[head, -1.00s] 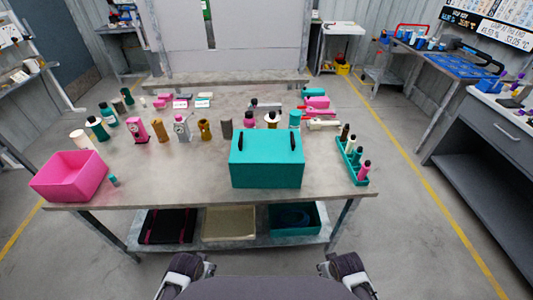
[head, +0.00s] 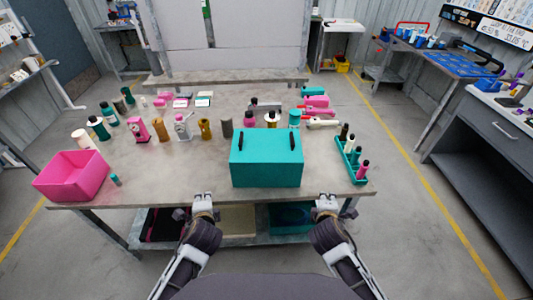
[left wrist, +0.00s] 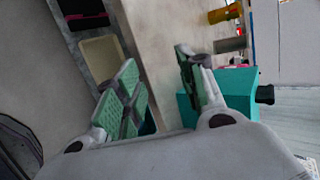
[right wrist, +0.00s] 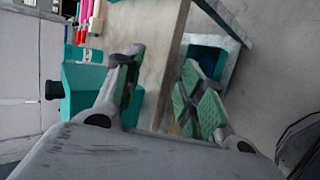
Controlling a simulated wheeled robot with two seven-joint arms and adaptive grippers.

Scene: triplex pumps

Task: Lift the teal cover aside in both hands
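The teal cover (head: 266,172) is a box shape standing near the front edge of the table, with two dark handles on its top, a left one (head: 241,141) and a right one (head: 292,142). My left gripper (head: 203,200) is in front of the table edge, left of and below the cover. In the left wrist view its fingers (left wrist: 155,90) are apart and empty, with the cover beyond them. My right gripper (head: 327,199) is at the table edge, right of the cover. Its fingers (right wrist: 160,85) are apart and empty in the right wrist view. Whatever the cover hides does not show.
A pink bin (head: 72,182) stands at the table's left front. A teal rack (head: 352,160) with several bottles is close right of the cover. Several bottles and pump parts stand behind it. The tabletop (head: 175,175) left of the cover is mostly clear.

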